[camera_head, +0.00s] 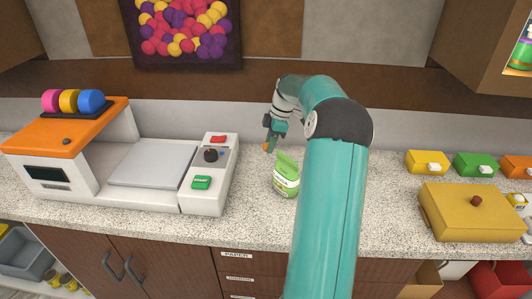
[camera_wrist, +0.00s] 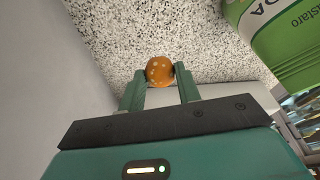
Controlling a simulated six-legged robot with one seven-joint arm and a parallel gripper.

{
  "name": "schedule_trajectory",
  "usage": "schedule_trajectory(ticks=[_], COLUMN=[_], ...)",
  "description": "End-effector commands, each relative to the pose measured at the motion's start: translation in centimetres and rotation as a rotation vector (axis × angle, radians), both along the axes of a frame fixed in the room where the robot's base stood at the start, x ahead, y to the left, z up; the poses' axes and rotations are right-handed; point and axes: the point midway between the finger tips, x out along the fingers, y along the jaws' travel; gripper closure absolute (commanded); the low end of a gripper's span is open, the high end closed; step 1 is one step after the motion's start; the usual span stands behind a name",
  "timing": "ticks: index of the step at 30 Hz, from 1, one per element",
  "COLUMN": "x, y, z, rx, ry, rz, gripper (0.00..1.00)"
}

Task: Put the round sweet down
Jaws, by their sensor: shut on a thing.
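The round sweet (camera_wrist: 160,71) is an orange-brown ball with pale specks. In the wrist view my gripper (camera_wrist: 160,76) is shut on it, with one teal finger at each side. In the head view my gripper (camera_head: 269,146) is above the back of the counter, and the sweet shows as a small orange spot at its tips. The speckled counter (camera_head: 255,215) lies beyond the sweet in the wrist view. I cannot tell whether the sweet touches it.
A green and white container (camera_head: 286,178) stands close beside my gripper, and looms at the right in the wrist view (camera_wrist: 285,40). A white and orange machine (camera_head: 150,165) is at the left. A yellow box (camera_head: 470,213) is at the right.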

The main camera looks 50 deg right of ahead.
Motion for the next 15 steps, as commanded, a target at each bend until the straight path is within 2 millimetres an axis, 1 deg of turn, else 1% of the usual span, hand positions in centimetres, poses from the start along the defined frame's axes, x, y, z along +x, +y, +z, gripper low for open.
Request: schedule_trajectory(ticks=[1, 7, 9, 12, 15], x=[0.5, 1.8, 2.4, 2.2, 2.2], y=[0.1, 0.2, 0.3, 0.2, 0.2], z=[-0.7, -1.9, -2.6, -4.3, -5.3], rx=[0.001, 0.001, 0.001, 0.002, -0.001], ry=[0.000, -0.001, 0.000, 0.002, -0.001], rz=[0.001, 0.001, 0.000, -0.001, 0.000], gripper=[0.89, 0.89, 0.89, 0.89, 0.89])
